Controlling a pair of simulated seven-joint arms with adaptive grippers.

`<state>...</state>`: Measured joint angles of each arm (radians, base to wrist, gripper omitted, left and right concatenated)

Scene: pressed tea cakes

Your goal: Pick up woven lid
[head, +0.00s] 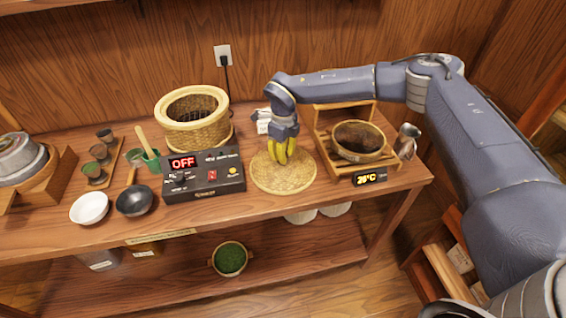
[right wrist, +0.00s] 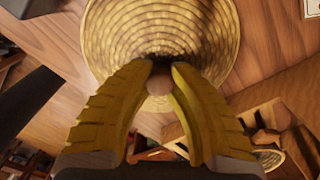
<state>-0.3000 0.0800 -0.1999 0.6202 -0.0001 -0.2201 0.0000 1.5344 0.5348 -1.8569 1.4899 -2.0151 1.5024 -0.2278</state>
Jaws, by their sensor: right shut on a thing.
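The woven lid (head: 265,178) is a round, flat, straw-coloured disc at the middle of the table, right of the black control box. In the right wrist view the lid (right wrist: 205,25) fills the top middle, with coil rings showing. My right gripper (head: 283,160) points down over the lid's middle with yellow fingers. In the right wrist view its fingertips (right wrist: 161,72) close on a small round knob (right wrist: 160,84) of the lid. I cannot tell whether the lid touches the table. My left gripper is not in view.
An open woven steamer basket (head: 200,130) stands at the back left. The control box (head: 203,176) reads OFF. A wooden rack (head: 325,145) with a brown bowl (head: 360,142) stands close on the right, by a 26°C display (head: 370,177). A white bowl (head: 89,208) sits front left.

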